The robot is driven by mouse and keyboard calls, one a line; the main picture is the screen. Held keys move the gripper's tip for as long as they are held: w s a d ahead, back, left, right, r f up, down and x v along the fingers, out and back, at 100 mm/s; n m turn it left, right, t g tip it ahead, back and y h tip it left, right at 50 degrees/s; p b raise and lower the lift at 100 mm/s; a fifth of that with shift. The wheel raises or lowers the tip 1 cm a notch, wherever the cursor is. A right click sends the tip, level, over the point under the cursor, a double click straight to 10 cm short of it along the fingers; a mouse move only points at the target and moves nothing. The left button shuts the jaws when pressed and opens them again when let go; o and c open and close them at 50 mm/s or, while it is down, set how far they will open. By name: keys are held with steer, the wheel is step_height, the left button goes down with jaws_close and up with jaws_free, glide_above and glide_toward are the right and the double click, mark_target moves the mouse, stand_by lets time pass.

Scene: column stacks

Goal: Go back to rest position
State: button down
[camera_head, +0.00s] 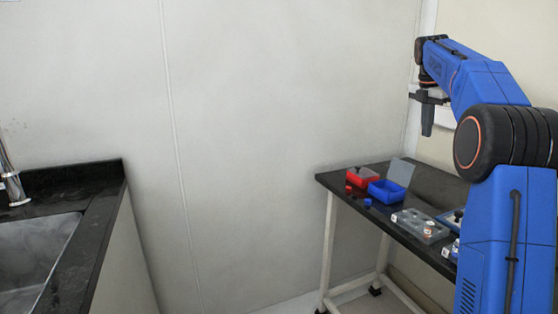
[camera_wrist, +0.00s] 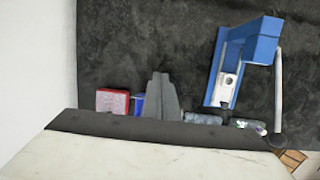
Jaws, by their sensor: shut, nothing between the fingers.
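My gripper (camera_head: 427,130) hangs from my blue arm at the upper right of the head view, pointing down. It is shut and empty, raised above the black table (camera_head: 335,180) and clear of everything on it. In the wrist view, the grey closed fingers (camera_wrist: 161,92) show near the middle. No object is between them.
The table holds a red box (camera_head: 363,177), a blue box (camera_head: 386,192) with a raised lid (camera_head: 401,172), small red and blue pieces, a clear rack (camera_head: 419,226) and a blue-and-white item (camera_head: 447,217). A sink counter (camera_head: 100,200) stands left; open floor lies between.

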steer(key=s+a+f+m+t, duration=0.1)
steer(key=s+a+f+m, duration=0.3)
steer(key=s+a, duration=0.6)
steer(key=s+a+f+m+t, duration=0.1)
steer(key=s+a+m, duration=0.5)
steer(key=s, duration=0.7)
steer(key=s+a+f+m, duration=0.3)
steer(key=s+f+m, duration=0.1)
steer(key=s+f, duration=0.3)
steer(key=s+a+f+m+t+y, duration=0.1)
steer(key=s+a+f+m, duration=0.2)
steer(key=s+f, duration=0.5)
steer(key=s+a+f+m+y, duration=0.1)
steer(key=s+a+f+m, duration=0.2)
steer(key=s+f, duration=0.5)
steer(key=shift+s+m, duration=0.9)
steer(key=shift+s, duration=0.35)
